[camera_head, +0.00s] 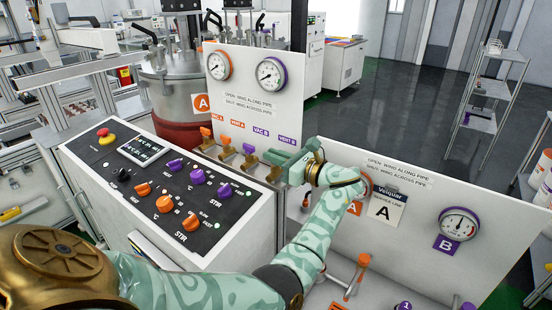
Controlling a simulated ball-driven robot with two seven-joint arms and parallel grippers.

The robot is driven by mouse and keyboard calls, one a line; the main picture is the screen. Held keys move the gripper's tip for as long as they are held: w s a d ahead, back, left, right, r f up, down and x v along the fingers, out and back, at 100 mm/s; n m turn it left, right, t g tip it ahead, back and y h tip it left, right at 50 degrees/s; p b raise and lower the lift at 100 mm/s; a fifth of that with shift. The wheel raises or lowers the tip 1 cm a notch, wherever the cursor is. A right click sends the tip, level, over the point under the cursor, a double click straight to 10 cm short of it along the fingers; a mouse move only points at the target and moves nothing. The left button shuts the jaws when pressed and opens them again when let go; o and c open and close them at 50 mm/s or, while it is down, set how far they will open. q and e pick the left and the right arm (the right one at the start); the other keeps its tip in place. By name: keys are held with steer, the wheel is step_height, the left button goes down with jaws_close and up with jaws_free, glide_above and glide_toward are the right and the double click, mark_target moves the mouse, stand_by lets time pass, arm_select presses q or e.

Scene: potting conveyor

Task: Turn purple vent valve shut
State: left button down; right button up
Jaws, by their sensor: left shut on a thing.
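The VENT B valve is the rightmost in a row of small valves on the white panel with the gauges. Its brass body (273,173) shows just below my left gripper (272,158). The purple wing is hidden behind the fingers, so I cannot tell whether it lies along or across the pipe. My left gripper points left and is shut on the valve at its wing. The purple "VENT B" label (287,141) is just above the gripper. My right gripper is not in view.
The purple VAC B valve (249,150) is close to the left of my gripper, with orange-winged valves (226,141) beyond it. A control box (160,185) with knobs stands in front. A second white panel (420,225) with a gauge (458,224) is at the right.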

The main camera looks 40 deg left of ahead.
arm_select(q)
steer(key=c, duration=1.5)
jaws_free()
steer(key=shift+a, duration=0.1)
steer(key=w+d+b, duration=0.2)
steer(key=d+b, duration=0.1)
steer(key=d, duration=1.3)
steer(key=shift+d, duration=0.15)
